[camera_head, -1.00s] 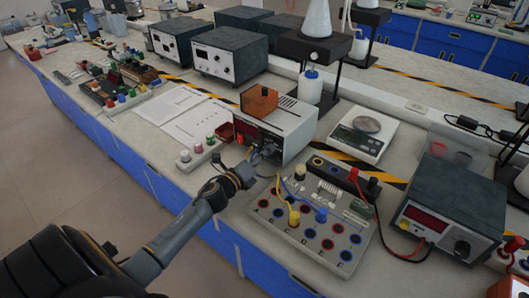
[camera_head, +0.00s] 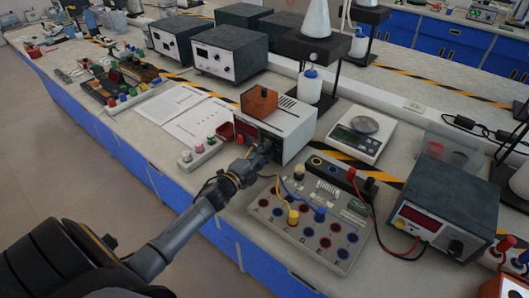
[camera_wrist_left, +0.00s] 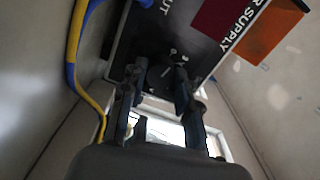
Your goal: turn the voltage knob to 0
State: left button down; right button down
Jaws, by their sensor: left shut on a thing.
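The white power supply (camera_head: 292,127) stands on the bench with a dark front panel and a red display (camera_head: 245,130). In the left wrist view its dark panel (camera_wrist_left: 205,35) fills the top, with part of the lettering "SUPPLY" readable. My left gripper (camera_head: 262,149) is at this panel, and its fingers (camera_wrist_left: 160,73) are shut on a small dark knob on it. The knob is mostly hidden between the fingers, so its pointer and setting cannot be read. The display's digits are too small to read. My right gripper is not in view.
An orange block (camera_head: 259,101) sits on top of the supply. Yellow and blue leads (camera_wrist_left: 83,75) run close beside the gripper to the terminal board (camera_head: 305,226). A small knob strip (camera_head: 203,153) stands to the left, and a balance (camera_head: 362,136) stands behind right.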

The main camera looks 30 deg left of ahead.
pick_arm(q)
jog(key=shift+n, duration=0.3)
jog(key=c, duration=1)
grip_release()
jog(key=shift+s, duration=0.1)
jog(key=shift+s, duration=0.3)
jog(key=s, duration=0.7)
jog(key=s+a, duration=0.1)
jog(key=s, duration=0.3)
jog(key=shift+s, duration=0.1)
